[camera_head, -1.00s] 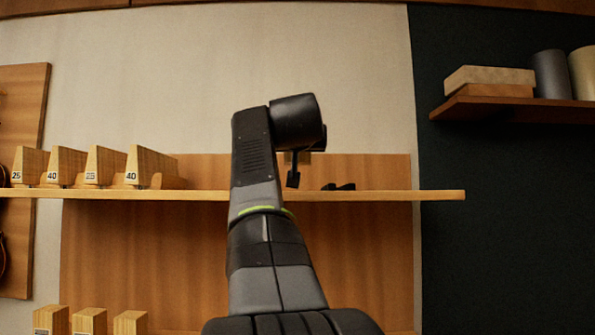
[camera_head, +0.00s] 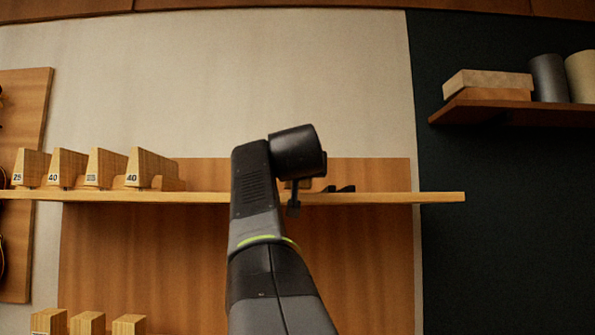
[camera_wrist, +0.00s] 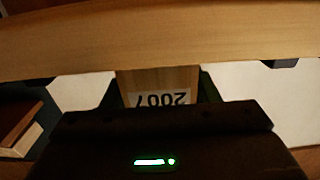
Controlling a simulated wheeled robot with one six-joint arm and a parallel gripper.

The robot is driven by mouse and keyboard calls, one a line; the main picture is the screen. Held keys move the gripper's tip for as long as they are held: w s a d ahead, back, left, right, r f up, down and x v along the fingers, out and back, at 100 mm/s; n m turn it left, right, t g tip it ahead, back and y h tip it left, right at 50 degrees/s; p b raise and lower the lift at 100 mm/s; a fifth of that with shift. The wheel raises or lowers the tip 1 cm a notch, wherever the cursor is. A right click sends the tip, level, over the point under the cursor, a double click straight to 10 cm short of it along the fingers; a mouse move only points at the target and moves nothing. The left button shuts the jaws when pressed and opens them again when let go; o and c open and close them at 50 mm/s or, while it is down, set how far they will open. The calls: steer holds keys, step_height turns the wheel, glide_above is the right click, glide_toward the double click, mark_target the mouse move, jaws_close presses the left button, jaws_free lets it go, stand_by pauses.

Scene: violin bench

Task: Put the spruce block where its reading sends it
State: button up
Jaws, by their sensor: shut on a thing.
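The spruce block (camera_wrist: 158,78) is a pale wooden piece between the two dark fingers of my gripper (camera_wrist: 158,88) in the wrist view. Its white label reads 2007, upside down in that picture. The gripper is shut on it. A broad wooden board edge crosses above the block in the wrist view and hides its far end. In the head view my gripper (camera_head: 294,200) is mostly hidden behind my own arm, in front of the shelf (camera_head: 420,197) at about board height. The block cannot be made out there.
Wedge-shaped wooden pieces (camera_head: 140,168) with labels such as 25 and 40 stand on the shelf's left. Small black items (camera_head: 340,189) lie right of my gripper. More wooden blocks (camera_head: 88,322) stand lower left. A dark shelf (camera_head: 480,107) holds boxes and cylinders. The main shelf's right end is clear.

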steer(key=shift+f, duration=0.3)
steer(key=o, duration=1.2)
steer(key=shift+c, duration=0.2)
steer(key=shift+s+r+p, duration=0.1)
steer(key=shift+r+p, duration=0.35)
steer(key=shift+r, duration=0.35)
steer(key=s+b, duration=0.3)
steer(key=s, duration=0.8)
steer(key=shift+s+f+b, duration=0.2)
steer(key=shift+s+b, duration=0.2)
steer(key=shift+w, duration=0.1)
